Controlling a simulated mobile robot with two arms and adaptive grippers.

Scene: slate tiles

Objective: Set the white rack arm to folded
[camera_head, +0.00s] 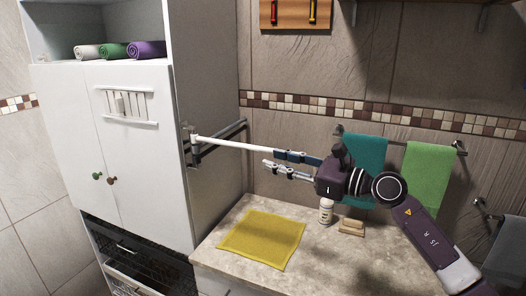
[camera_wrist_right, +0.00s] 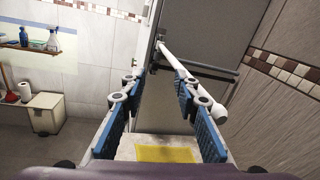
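The white rack arm (camera_head: 235,145) is a straight bar that sticks out from a mount on the cabinet's side panel. It also shows in the wrist view (camera_wrist_right: 185,62), where its free end lies outside the right-hand finger. My right gripper (camera_head: 270,160) is open and empty beside that free end. In the head view its upper finger overlaps the bar's end; I cannot tell whether they touch. The two fingers stand apart in the wrist view (camera_wrist_right: 155,78). My left gripper is not in view.
A dark rail (camera_head: 222,137) runs along the cabinet side (camera_head: 215,185). Below is a counter with a yellow cloth (camera_head: 262,239), a white bottle (camera_head: 326,212) and a tan block (camera_head: 351,228). Teal (camera_head: 364,165) and green towels (camera_head: 427,175) hang on the wall behind my gripper.

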